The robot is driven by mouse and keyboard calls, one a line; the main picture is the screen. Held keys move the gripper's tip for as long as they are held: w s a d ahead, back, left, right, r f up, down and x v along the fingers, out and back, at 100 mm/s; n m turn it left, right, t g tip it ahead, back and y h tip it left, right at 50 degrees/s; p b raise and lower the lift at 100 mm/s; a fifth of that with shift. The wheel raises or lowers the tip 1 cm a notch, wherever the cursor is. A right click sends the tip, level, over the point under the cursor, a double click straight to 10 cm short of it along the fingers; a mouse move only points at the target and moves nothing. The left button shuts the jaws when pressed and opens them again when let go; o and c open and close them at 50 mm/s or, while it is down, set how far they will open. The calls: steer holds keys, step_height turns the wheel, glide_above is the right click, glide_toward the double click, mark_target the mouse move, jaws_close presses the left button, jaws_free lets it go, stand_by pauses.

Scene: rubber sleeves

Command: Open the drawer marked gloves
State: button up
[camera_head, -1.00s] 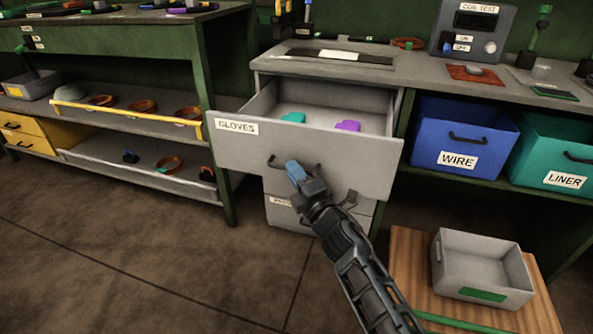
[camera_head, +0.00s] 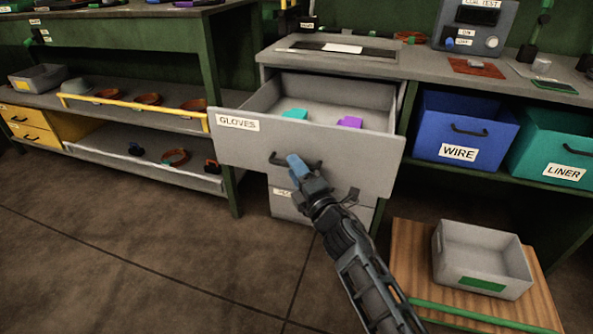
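The drawer marked GLOVES (camera_head: 350,158) stands pulled out from the grey cabinet under the bench. Its label (camera_head: 237,123) is at the left of the drawer front. A teal item (camera_head: 294,114) and a purple item (camera_head: 350,122) lie inside. The dark bar handle (camera_head: 276,158) sits mid-front. My gripper (camera_head: 297,166) is at this handle, with its blue fingertips together over the bar; it appears shut on it. The fingers hide part of the handle, and their far side cannot be seen.
A lower drawer (camera_head: 283,204) in the same cabinet is closed. To the right are a blue WIRE bin (camera_head: 427,139) and a teal LINER bin (camera_head: 533,157). A grey tray (camera_head: 450,277) rests on a wooden stand (camera_head: 408,265) at lower right. Open floor (camera_head: 150,250) lies to the left.

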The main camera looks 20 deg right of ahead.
steer(key=shift+s, duration=0.1)
steer(key=s+d+f+p, duration=0.1)
steer(key=s, duration=0.6)
steer(key=shift+s+d+p, duration=0.15)
steer(key=shift+s+p, duration=0.05)
steer(key=shift+p, duration=0.15)
steer(key=s+f+m+g+h, duration=0.15)
steer(key=s+m, duration=0.25)
steer(key=s, duration=0.5)
steer(key=s+f+m+t+y, duration=0.1)
steer(key=s+f+m, duration=0.2)
steer(key=s, duration=0.7)
steer(key=s+r+m+g+h, duration=0.15)
steer(key=s+m, duration=0.35)
steer(key=s, duration=0.5)
steer(key=s+r+m+g, duration=0.1)
steer(key=s+r+m, duration=0.25)
steer(key=s, duration=0.65)
steer(key=s+d+r+m+g+h, duration=0.1)
steer(key=s+d+r+m, duration=0.1)
steer(key=s+r+m, duration=0.6)
step_height(320, 180, up, 15)
steer(key=s+n+p, duration=0.1)
steer(key=n+p, duration=0.1)
steer(key=p, duration=1.4)
